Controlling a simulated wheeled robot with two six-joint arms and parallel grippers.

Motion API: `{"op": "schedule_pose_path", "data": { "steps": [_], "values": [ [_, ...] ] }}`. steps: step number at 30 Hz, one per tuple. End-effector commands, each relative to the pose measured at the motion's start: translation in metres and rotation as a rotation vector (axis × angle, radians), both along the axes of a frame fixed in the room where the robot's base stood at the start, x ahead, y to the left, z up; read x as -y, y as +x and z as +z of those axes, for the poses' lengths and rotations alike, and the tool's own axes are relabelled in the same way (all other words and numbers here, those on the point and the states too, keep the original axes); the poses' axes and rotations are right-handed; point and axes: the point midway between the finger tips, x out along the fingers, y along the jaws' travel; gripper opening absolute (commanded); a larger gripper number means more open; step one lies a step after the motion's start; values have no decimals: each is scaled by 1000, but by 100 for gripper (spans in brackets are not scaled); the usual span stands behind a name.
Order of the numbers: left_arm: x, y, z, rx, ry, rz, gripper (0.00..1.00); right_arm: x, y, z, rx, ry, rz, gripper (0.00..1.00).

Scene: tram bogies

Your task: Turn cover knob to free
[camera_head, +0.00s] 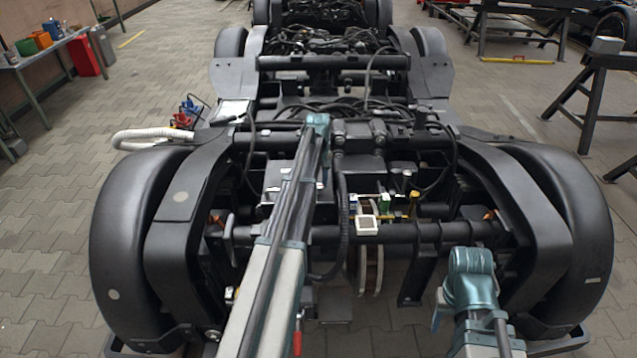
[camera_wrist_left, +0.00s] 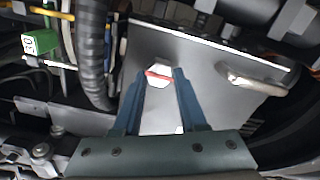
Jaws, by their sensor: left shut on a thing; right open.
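In the left wrist view a light grey metal cover plate (camera_wrist_left: 215,72) lies ahead, with a pale handle-like part (camera_wrist_left: 255,80) on its right side. A small red bar, the knob (camera_wrist_left: 158,79), shows between the blue fingertips of my left gripper (camera_wrist_left: 160,76). The fingers are closed around it, with a bright pale patch just behind it. How far the knob is turned cannot be told.
The dark bogie frame (camera_head: 390,232) with curved side guards surrounds the work area. In the left wrist view a black corrugated hose (camera_wrist_left: 93,55) and a green labelled block (camera_wrist_left: 40,42) lie left of the fingers.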

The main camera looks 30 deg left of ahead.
Motion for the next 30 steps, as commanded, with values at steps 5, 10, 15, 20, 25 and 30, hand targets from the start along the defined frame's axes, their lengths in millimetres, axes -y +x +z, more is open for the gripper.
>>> {"op": "schedule_pose_path", "data": {
  "steps": [5,10,15,20,25,30],
  "values": [
    [0,0,0,0,0,41,0,0,0,0,0,0,0,50],
    [0,0,0,0,0,57,0,0,0,0,0,0,0,50],
    [0,0,0,0,0,59,0,0,0,0,0,0,0,50],
    [0,0,0,0,0,58,0,0,0,0,0,0,0,50],
    [0,0,0,0,0,58,67,0,0,0,0,0,0,50],
    [0,0,0,0,0,57,72,0,0,0,0,0,0,50]
  ]
}}
